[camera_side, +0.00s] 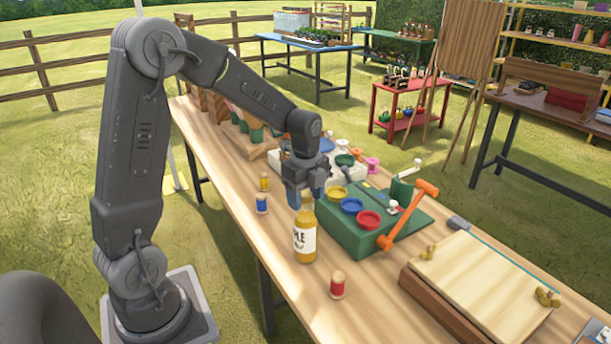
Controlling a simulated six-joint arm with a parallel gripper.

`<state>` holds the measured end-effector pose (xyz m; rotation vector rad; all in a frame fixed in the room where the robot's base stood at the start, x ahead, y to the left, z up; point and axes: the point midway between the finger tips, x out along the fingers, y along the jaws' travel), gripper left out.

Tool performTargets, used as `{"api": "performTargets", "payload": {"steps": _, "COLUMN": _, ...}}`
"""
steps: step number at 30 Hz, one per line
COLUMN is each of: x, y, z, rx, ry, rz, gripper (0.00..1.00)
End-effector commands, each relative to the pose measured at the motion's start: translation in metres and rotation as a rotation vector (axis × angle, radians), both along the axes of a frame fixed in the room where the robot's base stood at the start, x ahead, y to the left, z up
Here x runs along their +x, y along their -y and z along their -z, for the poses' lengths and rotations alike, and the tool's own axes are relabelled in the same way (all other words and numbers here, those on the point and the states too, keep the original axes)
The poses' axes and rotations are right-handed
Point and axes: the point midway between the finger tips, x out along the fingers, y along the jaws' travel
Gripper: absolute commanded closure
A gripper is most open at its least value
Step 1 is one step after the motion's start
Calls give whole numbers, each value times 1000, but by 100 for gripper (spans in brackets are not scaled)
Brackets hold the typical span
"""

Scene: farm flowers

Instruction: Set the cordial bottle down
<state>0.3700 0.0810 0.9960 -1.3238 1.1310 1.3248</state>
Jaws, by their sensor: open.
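The cordial bottle (305,236) is yellow with a white label. It stands upright on the wooden table (290,285) near its front edge. My gripper (308,195) is just above the bottle, pointing down, with its fingers at the height of the bottle's neck and cap. The gripper is open. The fingers partly hide the bottle's top, and I cannot tell whether they touch it.
A green box with coloured cups (345,240) and an orange hammer (410,215) is right of the bottle. Small spools stand nearby: blue (261,204), yellow (264,182) and red (337,284). A wooden board (480,280) lies at the right.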

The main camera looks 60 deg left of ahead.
Motion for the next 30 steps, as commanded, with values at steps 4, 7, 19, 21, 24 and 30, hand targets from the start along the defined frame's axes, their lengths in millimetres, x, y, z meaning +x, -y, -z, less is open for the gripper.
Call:
{"api": "performTargets", "payload": {"steps": 4, "x": 1, "y": 0, "z": -29, "rx": 2, "ry": 7, "rz": 0, "gripper": 42}}
{"api": "performTargets", "payload": {"steps": 7, "x": 1, "y": 0, "z": -52, "rx": 2, "ry": 7, "rz": 0, "gripper": 42}}
{"api": "performTargets", "payload": {"steps": 19, "x": 0, "y": 0, "z": -109, "rx": 0, "ry": 2, "rz": -2, "gripper": 42}}
{"api": "performTargets", "payload": {"steps": 21, "x": -3, "y": 4, "z": -114, "rx": 4, "ry": 10, "rz": -20, "gripper": 42}}
{"api": "performTargets", "payload": {"steps": 24, "x": -13, "y": 17, "z": -123, "rx": 11, "ry": 44, "rz": -111, "gripper": 42}}
{"api": "performTargets", "payload": {"steps": 30, "x": -62, "y": 66, "z": -142, "rx": -9, "ry": 195, "rz": -511, "gripper": 42}}
